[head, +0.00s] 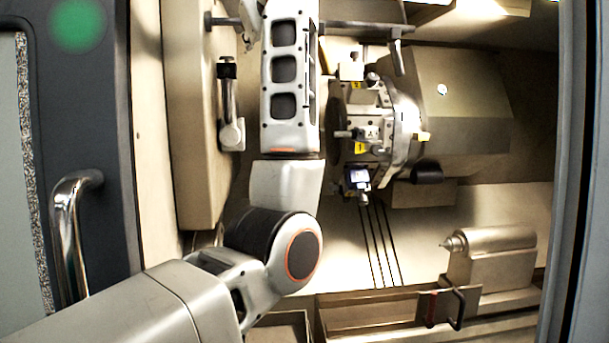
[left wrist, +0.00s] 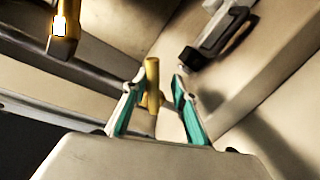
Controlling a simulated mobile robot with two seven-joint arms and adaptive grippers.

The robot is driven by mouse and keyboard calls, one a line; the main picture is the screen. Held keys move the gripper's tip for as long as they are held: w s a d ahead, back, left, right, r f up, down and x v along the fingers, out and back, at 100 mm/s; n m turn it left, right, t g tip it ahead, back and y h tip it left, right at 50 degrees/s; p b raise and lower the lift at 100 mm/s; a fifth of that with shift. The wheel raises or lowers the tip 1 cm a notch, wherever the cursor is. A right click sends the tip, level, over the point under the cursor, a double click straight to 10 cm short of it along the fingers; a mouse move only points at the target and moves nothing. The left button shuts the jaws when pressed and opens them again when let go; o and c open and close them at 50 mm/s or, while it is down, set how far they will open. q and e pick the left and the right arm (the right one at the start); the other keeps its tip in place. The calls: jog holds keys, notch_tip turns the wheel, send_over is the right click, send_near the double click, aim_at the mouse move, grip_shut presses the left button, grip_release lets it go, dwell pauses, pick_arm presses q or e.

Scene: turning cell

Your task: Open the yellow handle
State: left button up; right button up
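A yellow-gold handle (left wrist: 152,88), a short round bar, shows in the middle of the left wrist view. My left gripper (left wrist: 160,82) has its teal-padded fingers apart on either side of this bar. The bar looks closer to the left finger, with a clear gap to the right finger; I cannot tell whether it touches or how deep it sits between them. In the head view my left arm reaches up past the top edge, and its fingers and the yellow handle cannot be made out. My right gripper is in neither view.
Another gold-coloured part (left wrist: 65,28) is at upper left of the wrist view. A dark-topped grey lever (head: 229,105) is on the wall beside my arm. The turret (head: 385,125) stands right of my arm, the tailstock (head: 490,255) lower right. A door handle (head: 68,235) is at left.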

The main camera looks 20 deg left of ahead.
pick_arm(q)
jog(key=s+d+f+m+b, duration=0.1)
jog(key=s+d+m+b, duration=0.3)
jog(key=s, duration=0.2)
jog(key=w+f+m+h, duration=0.1)
jog(key=w+f, duration=0.4)
jog(key=f, duration=0.6)
jog(key=w+d+f+m+t+h, duration=0.1)
jog(key=w+f+m, duration=0.2)
jog(key=f, duration=0.7)
jog(key=w+d+f+m+h, duration=0.1)
jog(key=w+f+m+h, duration=0.1)
jog(key=w+f, duration=0.6)
jog(key=shift+f+t, duration=0.3)
jog(key=shift+f, duration=1.55)
jog(key=shift+w, duration=0.15)
